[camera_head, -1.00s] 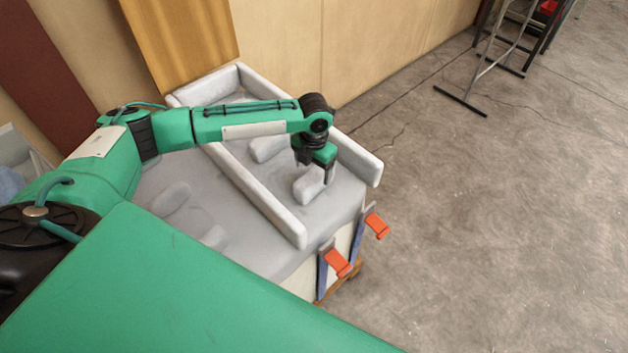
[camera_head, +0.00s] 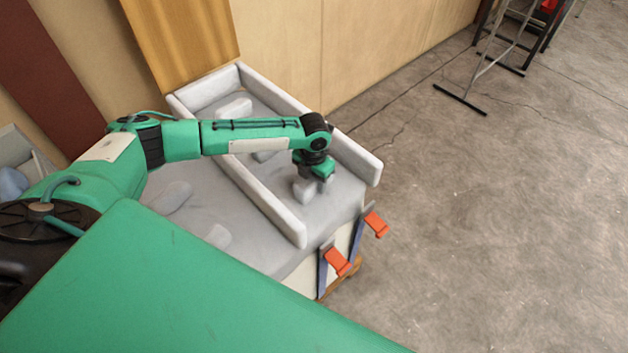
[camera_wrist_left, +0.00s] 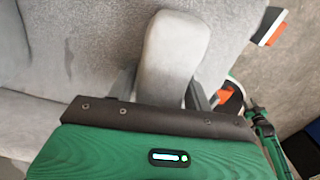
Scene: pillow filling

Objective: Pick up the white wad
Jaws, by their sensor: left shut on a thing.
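A rounded white wad (camera_head: 304,190) is at the near right end of the walled channel on the grey padded table (camera_head: 345,195). My left gripper (camera_head: 314,176) points down over it and is shut on it. In the left wrist view the pale wad (camera_wrist_left: 172,62) stands between the two fingers of my left gripper (camera_wrist_left: 163,92), one finger on each side. The gripper hides part of the wad in the head view, and I cannot tell whether it is clear of the table. My right gripper is not in view.
Padded rails (camera_head: 262,200) border the channel. More pale wads lie at its far end (camera_head: 234,108) and left of the rail (camera_head: 172,196). Orange-handled clamps (camera_head: 338,262) stick out at the table's edge. A metal stand (camera_head: 490,70) is on the floor, which is mostly clear at right.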

